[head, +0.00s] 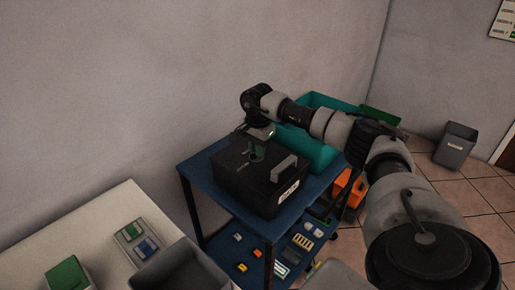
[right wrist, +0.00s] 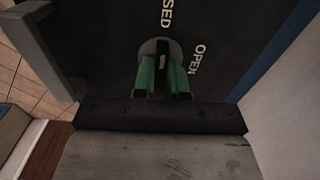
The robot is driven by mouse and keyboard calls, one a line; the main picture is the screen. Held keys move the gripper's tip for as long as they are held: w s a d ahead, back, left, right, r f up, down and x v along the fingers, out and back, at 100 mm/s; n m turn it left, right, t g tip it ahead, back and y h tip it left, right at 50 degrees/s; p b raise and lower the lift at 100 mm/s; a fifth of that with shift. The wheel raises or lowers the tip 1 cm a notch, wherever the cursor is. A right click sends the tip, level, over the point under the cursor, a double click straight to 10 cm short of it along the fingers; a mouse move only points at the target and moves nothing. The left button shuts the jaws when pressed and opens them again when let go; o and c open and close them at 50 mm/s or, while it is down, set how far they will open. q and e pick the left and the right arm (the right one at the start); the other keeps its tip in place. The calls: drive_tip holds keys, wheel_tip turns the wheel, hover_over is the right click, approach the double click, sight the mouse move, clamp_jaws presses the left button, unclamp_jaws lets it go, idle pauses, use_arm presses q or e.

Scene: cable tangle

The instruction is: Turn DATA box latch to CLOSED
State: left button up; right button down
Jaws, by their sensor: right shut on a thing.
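The DATA box (head: 236,177) is a black box with a grey handle and a white label at its front, standing on a blue cart. Its latch (right wrist: 161,47) is a round grey disc with a dark lever on the lid, seen in the right wrist view. The words OPEN and part of CLOSED show beside it. My right gripper (head: 257,153) is over the lid; its green fingers (right wrist: 163,78) are shut on the latch lever, one on each side. The fingers hide part of the lever, so its exact pointing is hard to tell. My left gripper is out of view.
The blue cart (head: 198,170) has a lower shelf with several small parts. A teal bin (head: 318,150) stands behind the box. A white table (head: 80,226) with a grey bin (head: 180,268) is at the lower left. The wall is close behind the cart.

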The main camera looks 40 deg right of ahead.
drive_tip(key=c, duration=1.2)
unclamp_jaws()
drive_tip(key=shift+o, duration=0.2)
wheel_tip(320, 180, up, 11)
drive_tip(key=shift+b, duration=0.35)
drive_tip(key=shift+f, duration=0.1)
